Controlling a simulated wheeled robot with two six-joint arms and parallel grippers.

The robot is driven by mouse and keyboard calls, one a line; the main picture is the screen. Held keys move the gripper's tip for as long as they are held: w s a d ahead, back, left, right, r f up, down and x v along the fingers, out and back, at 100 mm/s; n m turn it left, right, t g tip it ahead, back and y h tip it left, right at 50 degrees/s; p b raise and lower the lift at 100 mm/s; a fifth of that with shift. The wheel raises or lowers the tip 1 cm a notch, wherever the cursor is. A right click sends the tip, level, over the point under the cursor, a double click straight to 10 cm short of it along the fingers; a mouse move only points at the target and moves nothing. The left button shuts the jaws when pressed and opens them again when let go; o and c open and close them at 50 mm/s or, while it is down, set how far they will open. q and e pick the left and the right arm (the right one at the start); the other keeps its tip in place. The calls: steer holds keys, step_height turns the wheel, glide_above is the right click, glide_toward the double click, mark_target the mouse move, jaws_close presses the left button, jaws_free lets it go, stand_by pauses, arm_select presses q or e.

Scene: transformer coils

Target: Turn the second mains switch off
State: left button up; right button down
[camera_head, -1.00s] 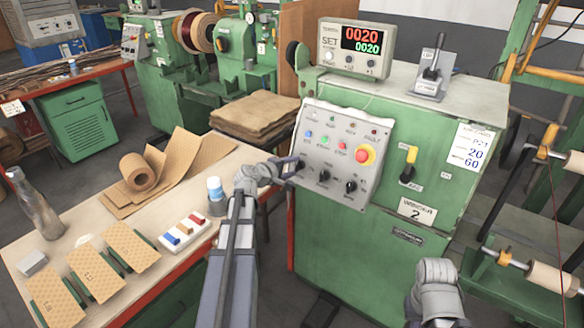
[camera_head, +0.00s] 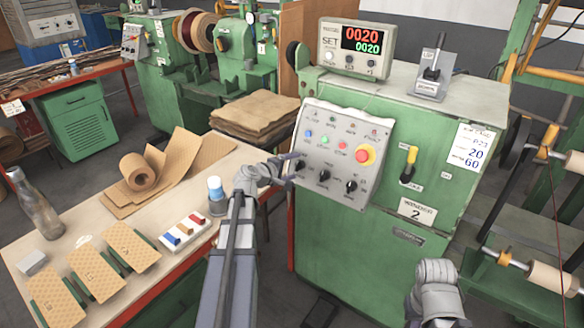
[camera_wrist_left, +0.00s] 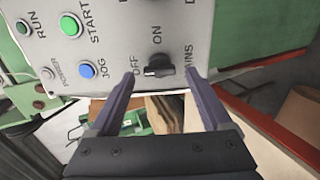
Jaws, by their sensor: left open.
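The Winder 2 control panel (camera_head: 338,155) is on the front of a green machine. Its mains switch (camera_wrist_left: 158,66) is a black knob labelled MAINS, OFF and ON; in the left wrist view its long axis appears in line with the OFF label. My left gripper (camera_wrist_left: 159,80) is open, with one finger on each side of the knob; I cannot tell whether they touch it. In the head view my left gripper (camera_head: 288,164) is at the panel's left edge and largely covers the switch. My right arm shows at lower right, its fingers out of sight.
Green START (camera_wrist_left: 70,25) and blue JOG (camera_wrist_left: 88,71) buttons are close to the mains knob. A red emergency button (camera_head: 365,155) and other black knobs share the panel. A worktable (camera_head: 90,222) with a bottle and cardboard pieces stands at left.

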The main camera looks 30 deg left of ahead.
arm_select(q)
steer(key=p+v, duration=0.2)
steer(key=v, duration=0.5)
steer(key=shift+s+p, duration=0.35)
steer(key=shift+p, duration=0.05)
steer(key=shift+r, duration=0.1)
steer(key=s+d+f+m+g+h+p, duration=0.1)
steer(key=d+f+m+g, duration=0.2)
steer(key=d, duration=0.6)
steer(key=s+d+f+m+g+h, duration=0.15)
steer(key=d+m, duration=0.25)
steer(key=d, duration=0.5)
steer(key=s+d+f+m+g+h+p, duration=0.1)
steer(key=d+f+m+g, duration=0.25)
steer(key=d, duration=0.55)
steer(key=s+d+f+m+g+y+p, duration=0.1)
steer(key=s+d+f+m+g+y, duration=0.1)
steer(key=s+d+m+g+y, duration=0.4)
steer(key=s+d+m, duration=0.4)
steer(key=s+d, duration=0.1)
steer(key=s, duration=0.4)
steer(key=shift+s, duration=0.2)
